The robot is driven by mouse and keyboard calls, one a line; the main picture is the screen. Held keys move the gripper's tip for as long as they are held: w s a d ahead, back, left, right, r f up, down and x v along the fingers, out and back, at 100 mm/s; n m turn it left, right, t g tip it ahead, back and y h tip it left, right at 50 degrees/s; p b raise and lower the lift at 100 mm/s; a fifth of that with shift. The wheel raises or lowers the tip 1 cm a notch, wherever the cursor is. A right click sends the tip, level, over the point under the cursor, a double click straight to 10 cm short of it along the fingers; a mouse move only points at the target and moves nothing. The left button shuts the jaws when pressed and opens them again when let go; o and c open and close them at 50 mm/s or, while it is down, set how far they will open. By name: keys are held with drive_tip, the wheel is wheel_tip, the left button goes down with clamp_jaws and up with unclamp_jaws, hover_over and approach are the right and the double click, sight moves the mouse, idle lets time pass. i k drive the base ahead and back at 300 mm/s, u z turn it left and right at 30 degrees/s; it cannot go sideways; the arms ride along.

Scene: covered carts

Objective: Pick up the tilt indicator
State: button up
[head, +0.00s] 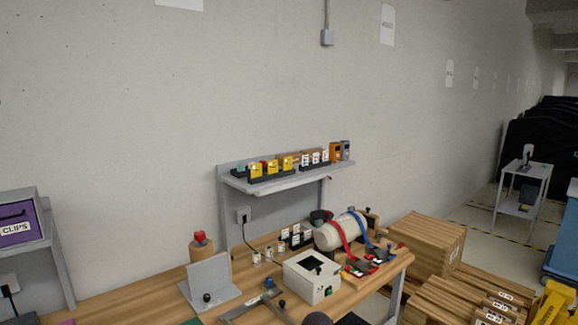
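I cannot tell for sure which thing is the tilt indicator; the items are small at this distance. Yellow items (271,167) stand in dark holders on the left half of the grey wall shelf (285,182). White items with small coloured marks (314,159) stand in a holder to their right. Below, on the wooden bench (262,243), several white-faced pieces (296,237) stand in a black rack.
The bench also holds a white box (312,278), a cream cylinder with red and blue straps (340,231), a grey angle plate (209,281) and small cans (256,257). Wooden crates (428,240) stand right of it. A purple CLIPS bin (16,222) is at far left.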

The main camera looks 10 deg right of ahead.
sight(287, 163)
drive_tip(key=k, duration=0.65)
drive_tip(key=z, duration=0.6)
drive_tip(key=i, duration=1.9)
drive_tip(key=u, duration=0.45)
